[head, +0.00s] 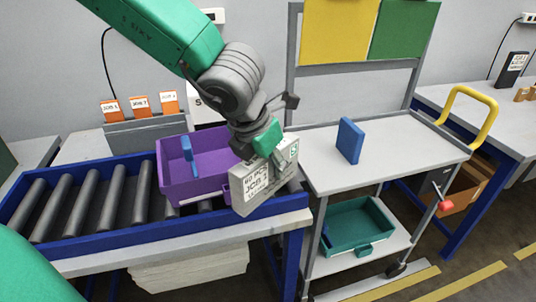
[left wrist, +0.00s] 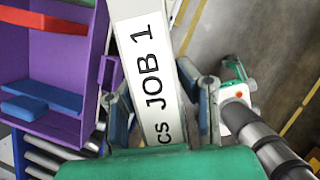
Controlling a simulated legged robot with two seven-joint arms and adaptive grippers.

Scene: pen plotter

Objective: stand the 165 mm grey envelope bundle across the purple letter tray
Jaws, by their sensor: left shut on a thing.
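My left gripper (head: 264,154) is shut on the grey envelope bundle (head: 266,186), a tilted pale block with a "JOB 1" label. The bundle (left wrist: 152,75) also shows between the two fingers in the left wrist view. It is held at the right side of the purple letter tray (head: 180,184), overlapping its right end in the head view; whether they touch I cannot tell. The tray (left wrist: 68,128) is at the left of the left wrist view.
The tray holds a blue piece (head: 188,150) and a red bar (left wrist: 45,40). It sits on the blue-framed roller conveyor (head: 74,190). A trolley at right bears an upright blue block (head: 350,140) and a teal crate (head: 358,228) below. The trolley's top is otherwise clear.

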